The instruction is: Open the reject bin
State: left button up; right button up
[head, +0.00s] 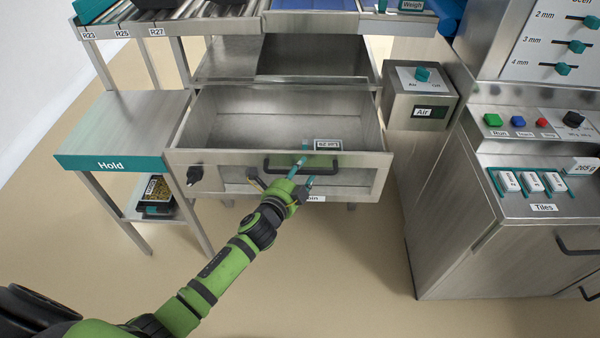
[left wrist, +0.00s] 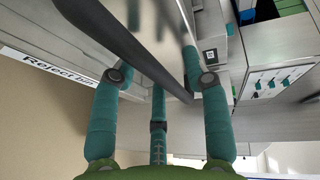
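The reject bin (head: 205,158) is a steel drawer below the roller conveyor. My left gripper (head: 302,166) is at the handle. Its teal fingers are spread apart, with the bar crossing between them; I see no clear grip on it. The "Reject bin" label (left wrist: 48,68) shows in the left wrist view; in the head view my gripper partly hides it. My right gripper is not in view.
The Hold table (head: 125,125) stands to the left of the drawer. A steel cabinet with the Tiles rack (head: 530,182) and buttons stands at the right. The Air box (head: 420,100) is beside the drawer's right rear. The floor before the drawer is clear apart from my arm.

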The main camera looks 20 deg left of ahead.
pick_arm(q)
jog(key=shift+s, duration=0.2)
jog(key=v, duration=1.1)
jog(key=shift+s, duration=0.35)
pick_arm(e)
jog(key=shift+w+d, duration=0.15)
